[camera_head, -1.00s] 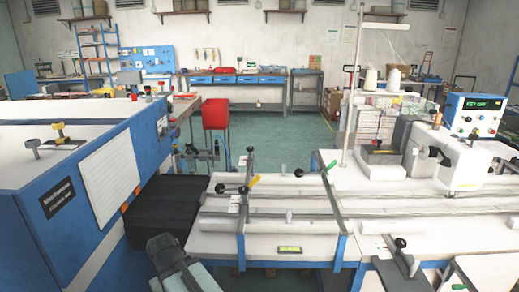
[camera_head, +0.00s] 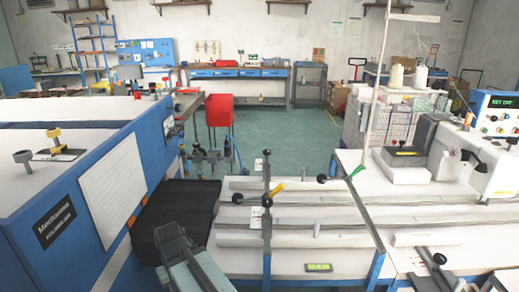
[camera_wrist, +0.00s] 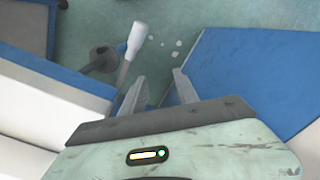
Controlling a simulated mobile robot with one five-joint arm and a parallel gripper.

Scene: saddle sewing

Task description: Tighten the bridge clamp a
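Two bridge bars cross the white work table in the head view. The left bridge clamp (camera_head: 267,225) has black knobs and a yellow handle (camera_head: 277,187). The right bridge bar (camera_head: 368,218) has a black knob and a green handle (camera_head: 355,172). I cannot tell which is clamp a. My gripper (camera_wrist: 159,76) is open and empty in the wrist view, its two fingers apart. A white-handled lever (camera_wrist: 136,42) and a dark round knob (camera_wrist: 104,59) lie beyond the left finger; contact with the finger is not clear. In the head view my arm shows at the bottom, gripper tip not distinguishable.
A blue-sided cabinet (camera_head: 105,190) stands at the left, with a black bellows-like block (camera_head: 180,205) between it and the table. A sewing machine (camera_head: 450,150) stands at the right. Green floor (camera_head: 290,130) is clear behind the table.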

